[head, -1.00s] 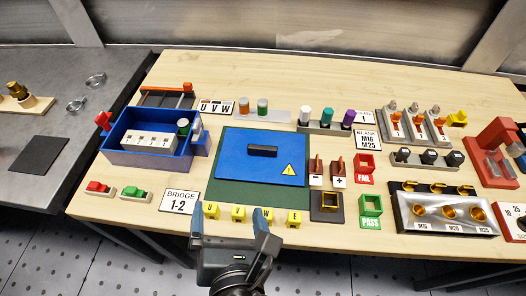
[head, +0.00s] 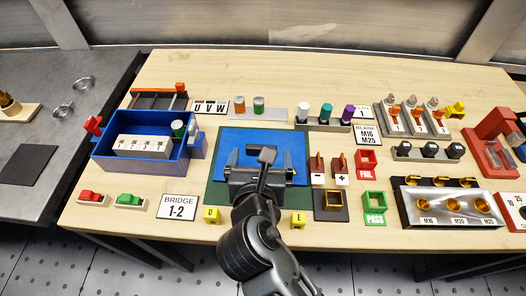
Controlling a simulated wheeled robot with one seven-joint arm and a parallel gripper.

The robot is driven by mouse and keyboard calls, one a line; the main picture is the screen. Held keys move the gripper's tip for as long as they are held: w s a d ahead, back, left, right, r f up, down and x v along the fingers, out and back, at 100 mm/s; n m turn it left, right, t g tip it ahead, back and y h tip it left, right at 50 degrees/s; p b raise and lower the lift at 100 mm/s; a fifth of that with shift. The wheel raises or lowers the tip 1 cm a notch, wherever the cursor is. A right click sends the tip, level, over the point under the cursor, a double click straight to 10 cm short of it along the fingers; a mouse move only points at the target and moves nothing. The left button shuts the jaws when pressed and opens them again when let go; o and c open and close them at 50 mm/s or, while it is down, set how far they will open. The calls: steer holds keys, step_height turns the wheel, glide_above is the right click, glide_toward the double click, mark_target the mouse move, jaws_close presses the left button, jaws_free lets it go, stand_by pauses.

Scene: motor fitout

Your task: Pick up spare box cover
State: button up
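The spare box cover (head: 260,141) is a flat blue plate on a dark green mat (head: 218,194) in the middle of the table. My gripper (head: 262,158) is over the cover, its two fingers spread apart on either side of the cover's middle. I cannot tell whether the fingers touch the cover.
A blue open box (head: 150,147) with a white terminal block stands at the left. Red and green bins (head: 374,204) and a metal gland rack (head: 445,207) are at the right.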

mark_target(261, 146)
steer(key=shift+x, duration=2.7)
steer(key=c, duration=1.3)
